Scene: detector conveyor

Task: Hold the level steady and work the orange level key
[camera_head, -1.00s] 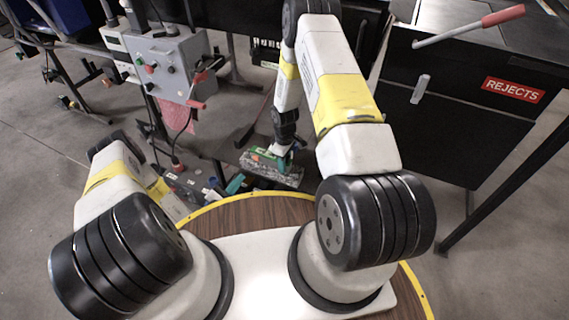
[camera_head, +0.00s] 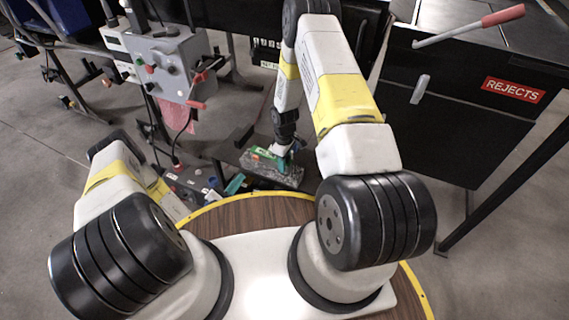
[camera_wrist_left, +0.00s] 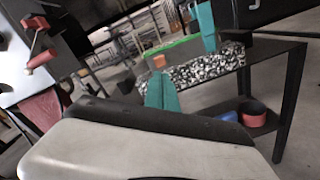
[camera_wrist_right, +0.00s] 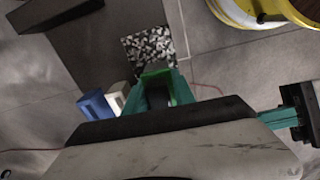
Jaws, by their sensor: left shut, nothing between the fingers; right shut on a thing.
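A green level (camera_head: 262,154) lies on a black-and-white speckled block (camera_head: 268,172) in the middle of the head view. My right gripper (camera_head: 283,162) is shut on the level from above. The level also shows between its teal fingers in the right wrist view (camera_wrist_right: 157,74). In the left wrist view the level (camera_wrist_left: 178,43) runs along the top of the speckled block (camera_wrist_left: 208,68). The orange key (camera_wrist_left: 158,62) sits at its near end. My left gripper (camera_wrist_left: 162,92) is shut and empty, its tips just below the key in the picture; I cannot tell whether they touch.
A grey control box (camera_head: 168,67) with buttons and red handles stands at the back left. A black cabinet (camera_head: 450,110) with a REJECTS label is at right. A dark shelf with a red cup (camera_wrist_left: 252,113) and a blue item (camera_wrist_left: 228,117) is below the block.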

